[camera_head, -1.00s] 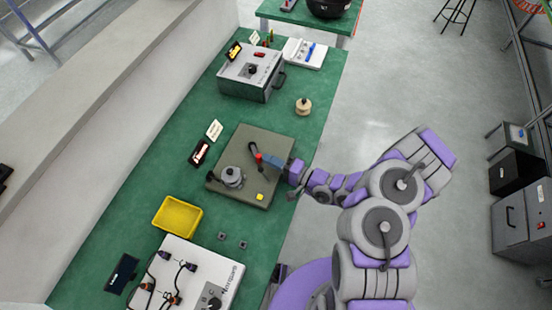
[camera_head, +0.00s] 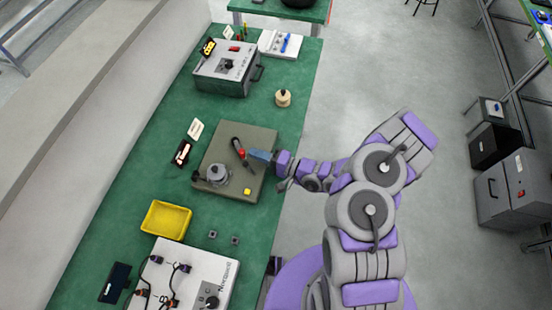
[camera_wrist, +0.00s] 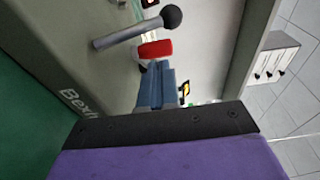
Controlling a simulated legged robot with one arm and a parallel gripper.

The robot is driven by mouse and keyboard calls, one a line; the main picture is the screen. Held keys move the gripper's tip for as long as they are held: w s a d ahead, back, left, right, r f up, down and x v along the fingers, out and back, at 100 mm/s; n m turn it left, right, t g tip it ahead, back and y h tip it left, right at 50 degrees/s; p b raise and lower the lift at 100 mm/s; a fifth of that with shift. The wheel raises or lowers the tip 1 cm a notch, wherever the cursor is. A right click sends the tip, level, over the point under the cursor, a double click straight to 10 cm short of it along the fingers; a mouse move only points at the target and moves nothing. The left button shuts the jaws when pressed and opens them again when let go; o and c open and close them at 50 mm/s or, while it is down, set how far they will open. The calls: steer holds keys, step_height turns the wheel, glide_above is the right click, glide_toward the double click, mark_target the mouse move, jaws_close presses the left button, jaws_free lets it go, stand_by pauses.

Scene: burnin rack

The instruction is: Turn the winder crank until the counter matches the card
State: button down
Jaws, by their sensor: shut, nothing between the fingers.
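The winder is an olive-grey base plate (camera_head: 262,139) on the green bench, with a grey round winding hub (camera_head: 217,174) and a yellow button (camera_head: 247,191). A dark crank arm (camera_head: 248,164) lies across it beside a red part (camera_head: 241,154). In the wrist view, a grey bar with a black ball knob (camera_wrist: 172,16) passes close to the red part (camera_wrist: 155,48). My gripper (camera_head: 262,156) is shut and empty just right of them; its blue fingers (camera_wrist: 155,85) point at the red part, contact unclear. The black counter (camera_head: 181,152) and white card (camera_head: 195,130) stand left of the plate, both unreadable.
A yellow tray (camera_head: 166,219) and a white wired box (camera_head: 211,269) stand nearer on the bench. A grey instrument box (camera_head: 227,74) and a wooden spool (camera_head: 283,98) are farther back. Small dark blocks (camera_head: 235,240) lie near the tray.

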steer(key=d, duration=0.1)
steer(key=w+d, duration=0.1)
steer(key=d, duration=0.1)
steer(key=shift+d, duration=0.15)
steer(key=v, duration=0.2)
steer(key=p+v, duration=0.1)
steer(key=v, duration=0.2)
steer(key=p+v, duration=0.1)
steer(key=v, duration=0.2)
steer(key=shift+s+r, duration=0.15)
steer(key=shift+s, duration=0.25)
steer(key=shift+s+d+p, duration=0.3)
steer(key=shift+s+d, duration=0.1)
steer(key=shift+d, duration=0.15)
